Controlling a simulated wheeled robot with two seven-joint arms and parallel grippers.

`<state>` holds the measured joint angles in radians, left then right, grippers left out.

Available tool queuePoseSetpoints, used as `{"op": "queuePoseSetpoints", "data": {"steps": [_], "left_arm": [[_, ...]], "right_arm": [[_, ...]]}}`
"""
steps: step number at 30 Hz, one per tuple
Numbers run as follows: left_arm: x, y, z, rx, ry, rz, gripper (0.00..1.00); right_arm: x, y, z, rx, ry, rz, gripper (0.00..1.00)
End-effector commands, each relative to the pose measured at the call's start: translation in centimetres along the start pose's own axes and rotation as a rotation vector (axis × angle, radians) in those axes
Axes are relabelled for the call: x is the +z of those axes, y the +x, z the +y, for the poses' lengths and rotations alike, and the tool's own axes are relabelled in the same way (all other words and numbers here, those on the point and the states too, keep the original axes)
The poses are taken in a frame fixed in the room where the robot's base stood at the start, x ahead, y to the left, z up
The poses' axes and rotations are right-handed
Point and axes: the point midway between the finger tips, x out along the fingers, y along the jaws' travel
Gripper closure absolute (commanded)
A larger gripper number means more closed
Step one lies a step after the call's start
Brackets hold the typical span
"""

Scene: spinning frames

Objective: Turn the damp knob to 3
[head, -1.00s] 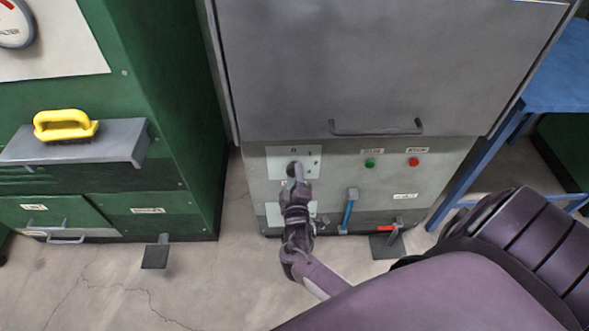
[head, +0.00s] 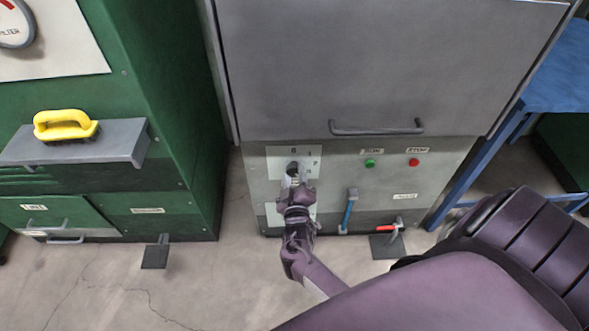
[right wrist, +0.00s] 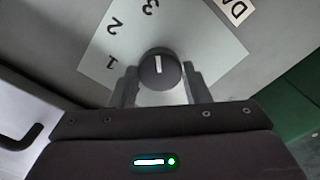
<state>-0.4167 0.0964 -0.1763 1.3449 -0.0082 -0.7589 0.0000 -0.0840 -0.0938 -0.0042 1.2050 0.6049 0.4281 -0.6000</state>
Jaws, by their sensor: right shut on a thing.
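The damp knob (right wrist: 160,70) is round and dark with a white pointer line, on a pale dial plate (right wrist: 208,45) marked 1, 2 and 3. In the right wrist view the line stands almost upright, roughly in line with the 3 at the top edge. A label beginning "DA" is cut off at upper right. My right gripper (right wrist: 160,78) has one finger on each side of the knob and is shut on it. In the head view my right gripper (head: 293,174) is at the plate (head: 279,159) and mostly hides the knob. My left gripper is not in view.
The panel also has a green button (head: 369,163), a red button (head: 413,162), a blue-handled lever (head: 349,210) and a red-handled part (head: 389,228). A door handle (head: 376,129) sticks out above. A green cabinet (head: 176,110) stands left, a blue table (head: 560,80) right.

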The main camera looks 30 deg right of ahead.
Motion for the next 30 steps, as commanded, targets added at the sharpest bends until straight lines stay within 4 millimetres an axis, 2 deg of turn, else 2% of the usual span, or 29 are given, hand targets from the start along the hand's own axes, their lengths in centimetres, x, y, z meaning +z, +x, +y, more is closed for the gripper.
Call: {"op": "queuePoseSetpoints", "data": {"steps": [5, 6, 10, 20, 24, 30], "left_arm": [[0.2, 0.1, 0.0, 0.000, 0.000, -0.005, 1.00], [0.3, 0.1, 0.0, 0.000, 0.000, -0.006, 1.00], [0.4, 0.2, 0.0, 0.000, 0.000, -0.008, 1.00], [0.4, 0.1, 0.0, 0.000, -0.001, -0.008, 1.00], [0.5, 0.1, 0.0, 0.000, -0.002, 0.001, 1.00], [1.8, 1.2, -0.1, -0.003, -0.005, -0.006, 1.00]], "right_arm": [[0.0, 0.0, 0.0, 0.001, 0.002, 0.000, 0.80], [0.0, 0.0, 0.0, 0.001, 0.002, 0.000, 0.52], [0.0, 0.0, 0.0, 0.001, 0.001, 0.000, 0.35], [0.0, -0.4, 0.0, 0.000, 0.000, 0.000, 0.35], [0.0, -2.3, -0.1, -0.003, 0.000, -0.001, 0.35], [0.0, -5.7, 0.0, -0.001, 0.000, -0.002, 0.35]]}}
